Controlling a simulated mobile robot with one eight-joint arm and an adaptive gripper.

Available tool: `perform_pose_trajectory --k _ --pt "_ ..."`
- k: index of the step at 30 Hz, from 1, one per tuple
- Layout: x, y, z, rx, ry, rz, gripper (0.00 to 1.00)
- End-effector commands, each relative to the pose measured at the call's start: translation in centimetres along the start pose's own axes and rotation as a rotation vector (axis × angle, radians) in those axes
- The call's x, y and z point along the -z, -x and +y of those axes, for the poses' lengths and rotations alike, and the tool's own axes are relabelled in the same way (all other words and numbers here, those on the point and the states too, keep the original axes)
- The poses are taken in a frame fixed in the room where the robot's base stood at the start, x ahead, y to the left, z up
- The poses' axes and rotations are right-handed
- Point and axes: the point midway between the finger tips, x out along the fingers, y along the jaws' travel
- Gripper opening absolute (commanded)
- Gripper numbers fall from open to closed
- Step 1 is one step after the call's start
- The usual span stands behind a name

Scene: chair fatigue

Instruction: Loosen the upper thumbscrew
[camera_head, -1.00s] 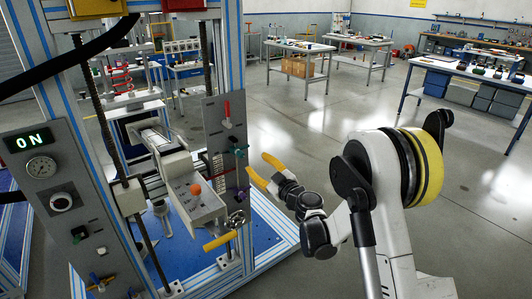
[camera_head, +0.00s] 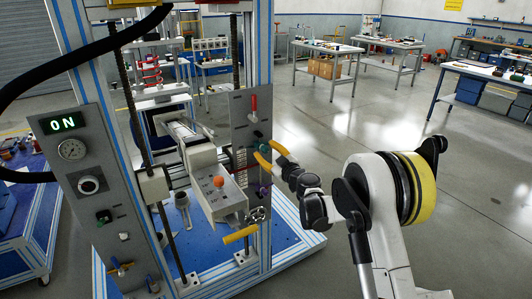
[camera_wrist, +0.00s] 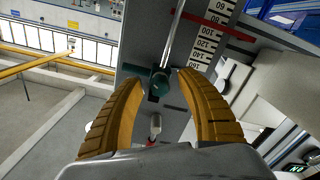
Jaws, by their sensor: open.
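The upper thumbscrew, a dark green knob (camera_head: 264,148), sits on the grey upright panel in the head view. In the wrist view the green knob (camera_wrist: 159,83) shows between my two yellow fingers, beside a silver rod. My gripper (camera_head: 265,151) is open at the panel, with its fingertips on either side of the knob. In the wrist view my gripper (camera_wrist: 162,78) shows a gap between its fingertips and the knob; contact cannot be made out. A purple knob (camera_head: 263,191) sits lower on the same panel.
A red lever (camera_head: 254,103) is above the green knob. A scale (camera_wrist: 205,38) runs beside the rod. A grey box with an orange ball (camera_head: 218,181) and a yellow handle (camera_head: 240,234) stand close by. The control panel (camera_head: 88,170) reads ON.

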Motion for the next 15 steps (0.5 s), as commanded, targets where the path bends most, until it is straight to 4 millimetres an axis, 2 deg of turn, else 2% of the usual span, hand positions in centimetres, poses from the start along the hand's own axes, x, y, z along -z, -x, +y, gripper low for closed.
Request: perform_pose_trajectory --k 4,5,6,8,9,15 --pt "0.02 0.02 0.02 0.000 0.000 0.000 0.45" --pt "0.02 0.02 0.02 0.000 0.000 0.000 0.37" --pt "0.02 0.03 0.02 0.000 0.000 0.000 0.25" --pt "0.01 0.03 0.03 0.000 0.000 0.000 0.07" --pt "0.01 0.03 0.03 0.000 0.000 0.000 0.00" --pt "0.00 0.04 0.03 0.000 0.004 0.000 0.00"
